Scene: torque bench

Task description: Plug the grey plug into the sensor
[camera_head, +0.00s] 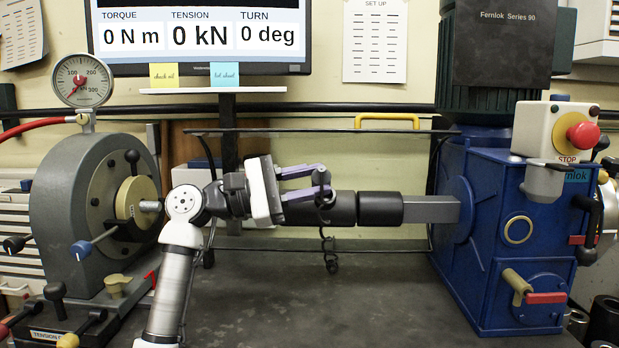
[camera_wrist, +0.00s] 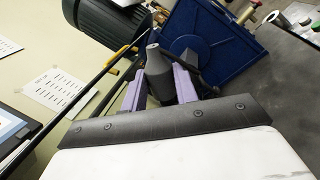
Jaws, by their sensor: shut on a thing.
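My gripper (camera_head: 322,183), with purple fingers, points right and is shut on a small dark piece, seemingly the grey plug, with a coiled cable (camera_head: 328,247) hanging below it. In the wrist view a dark grey bottle-shaped piece (camera_wrist: 159,75) shows between the purple fingers; I cannot tell how much of it is plug. A black cylinder (camera_head: 380,208), probably the sensor, lies level behind and just below the fingers, on a grey square shaft (camera_head: 432,209) from the blue machine. The socket is hidden, and I cannot tell whether plug and cylinder touch.
The blue machine (camera_head: 490,265) stands right, with a red stop button (camera_head: 583,136) on top. A grey unit (camera_head: 60,190) with a dial gauge (camera_head: 82,80) stands left. A thin dark frame (camera_head: 300,250) is behind my arm. The front middle of the bench (camera_head: 330,310) is clear.

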